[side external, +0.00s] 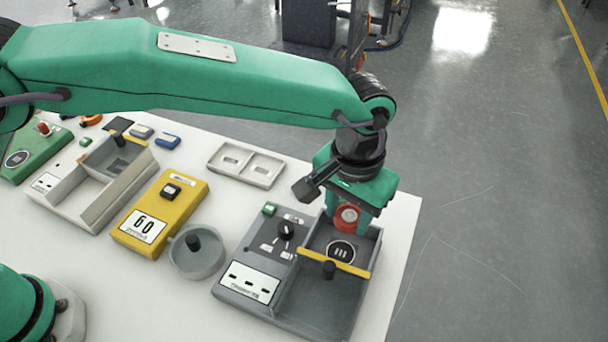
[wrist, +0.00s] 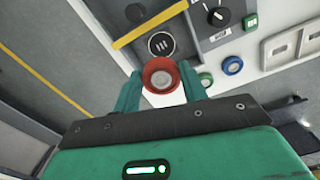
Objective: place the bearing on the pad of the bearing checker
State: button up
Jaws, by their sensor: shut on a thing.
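My gripper (side external: 349,212) is shut on a red ring-shaped bearing (side external: 346,218) with a pale centre. The wrist view shows the bearing (wrist: 161,77) between the two green fingers of my gripper (wrist: 161,84). The grey bearing checker (side external: 248,283) stands at the table's right end, with a dial, a label and a walled bay. Its round dark pad (side external: 341,250) has a white rim and three bars. In the wrist view the pad (wrist: 161,44) shows just beyond the bearing, apart from it in the picture. The bearing appears above the bay's back part; its exact height is unclear.
A yellow bar (side external: 334,263) with a black knob crosses the bay beside the pad. Green (wrist: 206,79) and blue (wrist: 232,65) rings lie near the checker. A grey round dish (side external: 197,258), a yellow device (side external: 160,208) and a two-slot tray (side external: 246,165) stand left of it.

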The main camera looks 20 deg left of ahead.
jog(key=shift+s+a, duration=0.15)
jog(key=shift+a, duration=0.05)
send_over(338, 256)
jog(key=shift+f, duration=3.1)
jog(key=shift+f, duration=0.1)
jog(key=shift+f, duration=1.75)
jog(key=shift+f, duration=0.15)
jog(key=o, duration=1)
